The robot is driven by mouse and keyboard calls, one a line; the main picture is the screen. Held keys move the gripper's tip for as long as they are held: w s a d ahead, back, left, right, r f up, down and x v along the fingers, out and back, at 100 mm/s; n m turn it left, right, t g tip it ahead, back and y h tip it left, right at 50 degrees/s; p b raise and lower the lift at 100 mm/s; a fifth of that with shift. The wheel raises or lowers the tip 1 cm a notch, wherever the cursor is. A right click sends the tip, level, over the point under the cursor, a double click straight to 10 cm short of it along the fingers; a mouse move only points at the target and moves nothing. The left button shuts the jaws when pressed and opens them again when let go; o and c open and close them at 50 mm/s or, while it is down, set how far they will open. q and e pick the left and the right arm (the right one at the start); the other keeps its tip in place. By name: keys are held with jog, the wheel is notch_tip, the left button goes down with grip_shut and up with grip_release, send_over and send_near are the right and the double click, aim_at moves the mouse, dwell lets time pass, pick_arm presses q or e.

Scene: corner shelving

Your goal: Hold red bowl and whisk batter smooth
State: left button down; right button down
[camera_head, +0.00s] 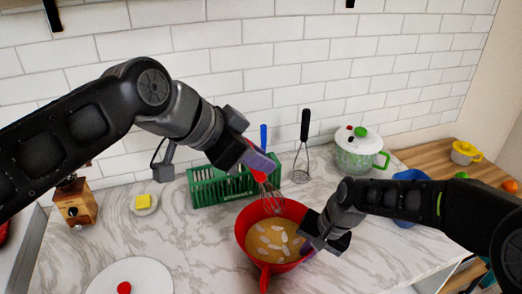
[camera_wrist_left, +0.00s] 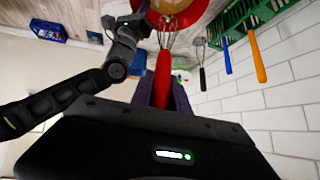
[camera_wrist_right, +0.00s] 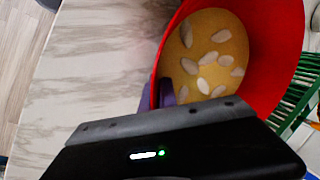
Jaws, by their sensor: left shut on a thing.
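The red bowl (camera_head: 243,232) stands on the marble counter with tan batter (camera_head: 262,240) and several pale lumps in it. My left gripper (camera_head: 260,163) is shut on the red handle of a whisk (camera_head: 271,200), which also shows in the left wrist view (camera_wrist_left: 162,78). The whisk's wires point down at the bowl's back part; whether they touch the batter is unclear. My right gripper (camera_head: 322,240) is at the bowl's right rim. In the right wrist view, its purple fingers (camera_wrist_right: 158,95) are close on both sides of the bowl's rim (camera_wrist_right: 156,76).
A green rack (camera_head: 215,188) stands behind the bowl, with a black-handled whisk (camera_head: 304,135) beside it. A lidded clear pot (camera_head: 358,155) and a blue container (camera_head: 410,176) are at right.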

aim_at(267, 207)
pick_arm(q)
jog(key=shift+w+d+f, duration=0.1)
jog(key=shift+w+f, duration=0.05)
jog(key=shift+f, duration=2)
jog(key=shift+w+d+f, duration=0.1)
jog(key=shift+f, duration=2)
jog(key=shift+w+d+f, duration=0.1)
jog(key=shift+w+f, duration=0.05)
jog(key=shift+f, duration=2)
